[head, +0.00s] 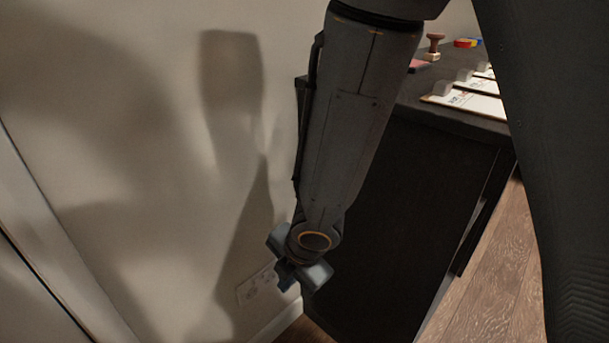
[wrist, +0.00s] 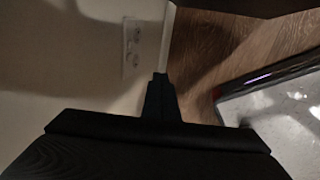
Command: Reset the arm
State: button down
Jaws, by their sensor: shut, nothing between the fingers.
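My arm reaches down through the middle of the head view, between the pale wall and the dark cabinet. My gripper (wrist: 160,78) shows in the wrist view, with its dark fingers together and nothing between them. It points down toward the wooden floor near the base of the wall. In the head view the fingers are mostly hidden behind the wrist.
A pale wall (head: 130,110) with a socket (head: 258,285) is close on the left. A dark cabinet (head: 385,220) stands right behind the arm. Its top holds a stamp (head: 433,47) and several white cards with grey blocks. Wooden floor (head: 510,270) lies at right.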

jog(key=s+d+r+m+g+h, duration=0.1)
jog(key=s+d+r+m, duration=0.2)
jog(key=s+r+m, duration=0.55)
jog(key=s+d+r+m+g+h, duration=0.15)
jog(key=s+r+m, duration=0.25)
jog(key=m, duration=0.9)
jog(key=d+r+m+p, duration=0.3)
jog(key=d+r+p, duration=0.7)
jog(key=r+p, duration=0.3)
jog(key=d+r+m+p, duration=0.3)
jog(key=d+r+p, duration=0.8)
jog(key=r+p, duration=0.3)
jog(key=shift+w+d+p, duration=0.2)
jog(key=shift+d+p, duration=0.1)
jog(key=shift+p, duration=0.85)
jog(key=shift+r+m+h, duration=0.1)
jog(key=shift+m+h, duration=0.15)
